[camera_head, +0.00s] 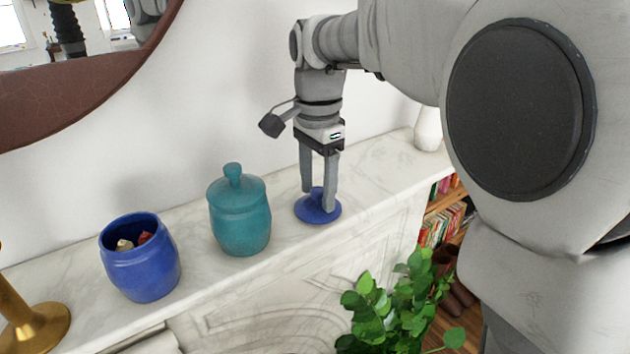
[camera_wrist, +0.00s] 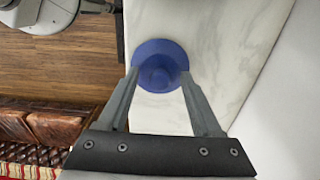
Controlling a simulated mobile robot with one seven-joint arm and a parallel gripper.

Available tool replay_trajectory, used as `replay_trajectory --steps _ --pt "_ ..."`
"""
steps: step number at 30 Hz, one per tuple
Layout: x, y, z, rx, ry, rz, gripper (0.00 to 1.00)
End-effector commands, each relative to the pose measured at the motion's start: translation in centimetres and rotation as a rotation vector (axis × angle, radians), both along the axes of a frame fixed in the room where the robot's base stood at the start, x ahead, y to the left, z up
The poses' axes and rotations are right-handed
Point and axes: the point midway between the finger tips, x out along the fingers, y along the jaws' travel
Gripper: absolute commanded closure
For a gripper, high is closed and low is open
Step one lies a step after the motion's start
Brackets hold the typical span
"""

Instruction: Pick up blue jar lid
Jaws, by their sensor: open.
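The blue jar lid (camera_head: 312,213) lies on the white marble mantel, right of the teal jar. It also shows in the wrist view (camera_wrist: 160,52), with its round knob facing up between the fingertips. My gripper (camera_head: 318,199) points down over the lid, with its fingers apart on either side of the knob. In the wrist view my gripper (camera_wrist: 160,80) is open. I cannot tell whether the fingertips touch the lid. The knob is partly hidden by a finger in the head view.
A teal lidded jar (camera_head: 239,215) and an open blue jar (camera_head: 140,258) with small items inside stand left on the mantel (camera_head: 385,170). A brass candlestick base (camera_head: 40,325) is at far left. A white vase (camera_head: 428,130) stands at the right end. A plant (camera_head: 390,310) is below.

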Motion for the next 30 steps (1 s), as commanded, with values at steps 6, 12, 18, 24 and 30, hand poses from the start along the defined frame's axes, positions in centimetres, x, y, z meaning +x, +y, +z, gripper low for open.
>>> replay_trajectory --steps 6,12,18,24,30 --pt "0.01 -0.02 -0.69 0.001 -0.001 0.0 0.34" --pt "0.01 -0.02 -0.67 0.001 -0.001 0.0 0.52" --pt "0.01 -0.02 -0.67 0.0 0.0 0.0 0.88" --pt "-0.01 -0.03 -0.72 -0.001 0.001 0.0 1.0" --pt "-0.03 -0.03 -0.75 -0.001 0.002 0.0 1.0"
